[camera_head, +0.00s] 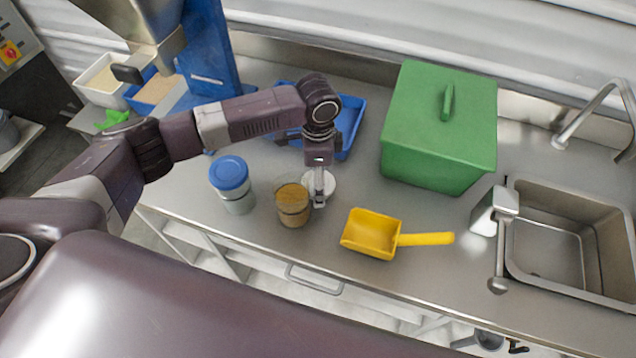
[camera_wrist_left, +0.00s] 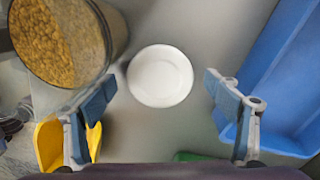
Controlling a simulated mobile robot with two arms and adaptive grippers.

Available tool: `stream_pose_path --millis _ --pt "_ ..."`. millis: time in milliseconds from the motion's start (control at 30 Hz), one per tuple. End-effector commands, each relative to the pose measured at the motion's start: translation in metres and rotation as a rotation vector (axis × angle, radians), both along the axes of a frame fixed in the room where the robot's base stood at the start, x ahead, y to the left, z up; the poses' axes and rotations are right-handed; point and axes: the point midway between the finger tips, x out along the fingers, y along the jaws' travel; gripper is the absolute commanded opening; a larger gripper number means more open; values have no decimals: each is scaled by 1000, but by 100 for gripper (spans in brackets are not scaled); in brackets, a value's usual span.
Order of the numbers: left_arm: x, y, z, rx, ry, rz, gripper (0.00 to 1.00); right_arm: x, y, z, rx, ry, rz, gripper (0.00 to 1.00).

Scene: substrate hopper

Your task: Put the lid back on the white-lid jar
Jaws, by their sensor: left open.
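The open jar (camera_head: 292,207) stands on the steel counter, filled with brown-yellow grainy material; it also shows at the upper left of the left wrist view (camera_wrist_left: 62,40). The round white lid (camera_head: 328,184) lies flat on the counter just right of the jar, partly hidden by my gripper. In the left wrist view the lid (camera_wrist_left: 160,76) is fully visible, apart from the jar and ahead of the fingers. My left gripper (camera_head: 319,200) points down above the lid. Its fingers (camera_wrist_left: 162,95) are spread wide, with nothing between them. My right gripper is not in view.
A blue-lidded jar (camera_head: 232,184) stands left of the open jar. A yellow scoop (camera_head: 372,234) lies to the right, near the front edge. A blue tray (camera_head: 350,125) and a green lidded bin (camera_head: 440,125) are behind. A sink (camera_head: 572,240) is at far right.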

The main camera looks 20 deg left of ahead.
Motion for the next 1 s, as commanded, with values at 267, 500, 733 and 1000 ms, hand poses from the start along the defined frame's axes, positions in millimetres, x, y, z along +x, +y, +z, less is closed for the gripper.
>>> stream_pose_path --millis 267,500,733,1000 --pt "0 0 0 -1 0 0 53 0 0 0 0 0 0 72" --pt "0 0 1 -1 0 0 49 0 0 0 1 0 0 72" --pt "1 -1 7 -2 -2 -1 49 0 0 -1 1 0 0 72" --pt "2 -1 46 -4 -5 -1 49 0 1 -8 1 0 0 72"
